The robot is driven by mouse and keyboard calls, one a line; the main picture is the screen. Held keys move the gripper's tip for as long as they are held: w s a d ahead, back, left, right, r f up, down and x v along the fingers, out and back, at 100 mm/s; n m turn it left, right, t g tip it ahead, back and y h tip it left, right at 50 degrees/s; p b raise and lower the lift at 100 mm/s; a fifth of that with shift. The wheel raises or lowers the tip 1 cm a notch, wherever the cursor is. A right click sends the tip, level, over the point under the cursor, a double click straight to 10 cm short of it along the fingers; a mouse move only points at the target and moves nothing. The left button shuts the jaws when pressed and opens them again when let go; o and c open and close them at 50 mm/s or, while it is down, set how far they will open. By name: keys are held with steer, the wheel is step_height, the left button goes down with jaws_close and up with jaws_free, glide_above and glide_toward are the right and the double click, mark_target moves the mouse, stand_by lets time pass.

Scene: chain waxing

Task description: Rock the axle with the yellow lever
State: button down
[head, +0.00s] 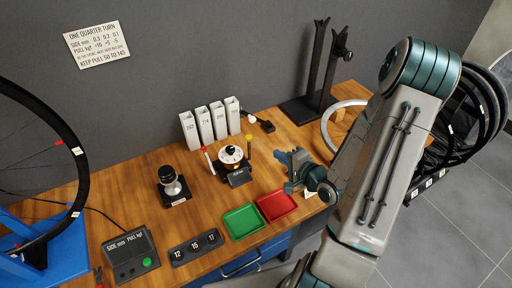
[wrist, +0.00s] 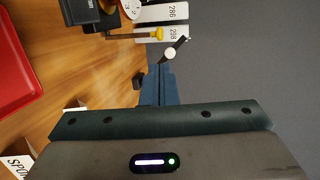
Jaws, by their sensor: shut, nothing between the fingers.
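In the wrist view the yellow lever (wrist: 157,34) shows as a thin dark rod with a yellow end, beyond my fingertips. Part of the dial (wrist: 131,8) shows at the top edge. My gripper (head: 282,158) is to the right of the lever, apart from it. In the wrist view my gripper (wrist: 161,70) has its fingers together with nothing between them. I cannot make out the axle itself.
White numbered boxes (head: 211,122) stand behind the device. A small black object with a pale knob (head: 266,125) lies beside them. A green tray (head: 242,222) and a red tray (head: 276,205) lie in front. A black stand (head: 314,85) is at the back right.

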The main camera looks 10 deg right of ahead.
steer(key=shift+w+b, duration=0.55)
steer(key=shift+b, duration=1.3)
steer(key=b, duration=0.6)
glide_toward(251, 138)
steer(key=x, duration=0.7)
steer(key=shift+s, duration=0.1)
